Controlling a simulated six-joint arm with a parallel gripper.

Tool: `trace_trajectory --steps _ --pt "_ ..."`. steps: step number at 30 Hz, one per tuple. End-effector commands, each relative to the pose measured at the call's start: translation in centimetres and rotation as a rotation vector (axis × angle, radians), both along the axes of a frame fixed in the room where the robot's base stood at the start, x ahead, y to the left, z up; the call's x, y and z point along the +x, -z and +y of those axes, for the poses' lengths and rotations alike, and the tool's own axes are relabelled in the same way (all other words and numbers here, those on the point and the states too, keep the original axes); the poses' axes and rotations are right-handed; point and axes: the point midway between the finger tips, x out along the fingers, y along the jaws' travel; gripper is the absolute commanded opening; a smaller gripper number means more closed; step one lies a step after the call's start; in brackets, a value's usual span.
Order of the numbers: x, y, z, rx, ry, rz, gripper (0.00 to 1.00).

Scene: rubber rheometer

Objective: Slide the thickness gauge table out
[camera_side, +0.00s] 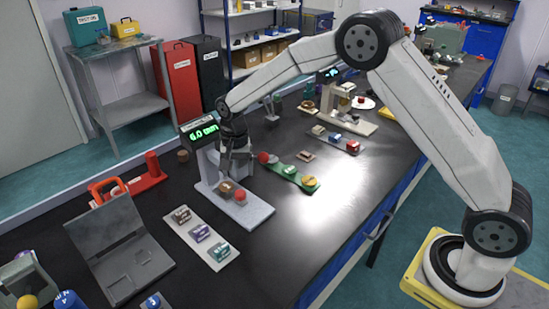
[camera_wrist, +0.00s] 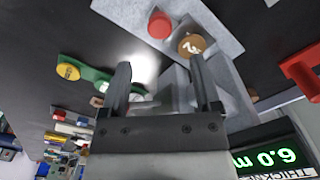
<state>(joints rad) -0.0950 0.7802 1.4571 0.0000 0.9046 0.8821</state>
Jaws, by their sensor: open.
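The thickness gauge (camera_side: 205,160) stands on the black bench, its green display (camera_side: 199,132) reading 6.0 mm. Its pale grey table (camera_side: 252,211) extends toward the front right and bears a red knob (camera_side: 240,197) and a brown disc (camera_side: 226,186). In the wrist view the table (camera_wrist: 125,12), red knob (camera_wrist: 160,25) and labelled brown disc (camera_wrist: 192,43) lie beyond my fingertips. My gripper (camera_side: 235,160) points down over the table beside the display. It is open and empty in the wrist view (camera_wrist: 161,66). I cannot tell whether a finger touches the gauge.
A grey strip with three labelled blocks (camera_side: 186,226) lies in front of the gauge. A green strip (camera_side: 285,172) with coloured pieces lies to its right. A red stand (camera_side: 150,181) and an open grey case (camera_side: 105,235) are left. The bench's right front is clear.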

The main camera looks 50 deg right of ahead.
Motion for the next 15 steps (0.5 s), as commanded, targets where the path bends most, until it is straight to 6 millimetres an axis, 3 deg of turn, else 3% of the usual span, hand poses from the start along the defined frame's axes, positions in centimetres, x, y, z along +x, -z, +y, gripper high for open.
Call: trace_trajectory --steps 8,15 --pt "0.0 0.5 0.0 0.000 -0.001 0.001 0.81" --pt "-0.1 2.6 0.0 0.000 -0.002 0.003 0.81"
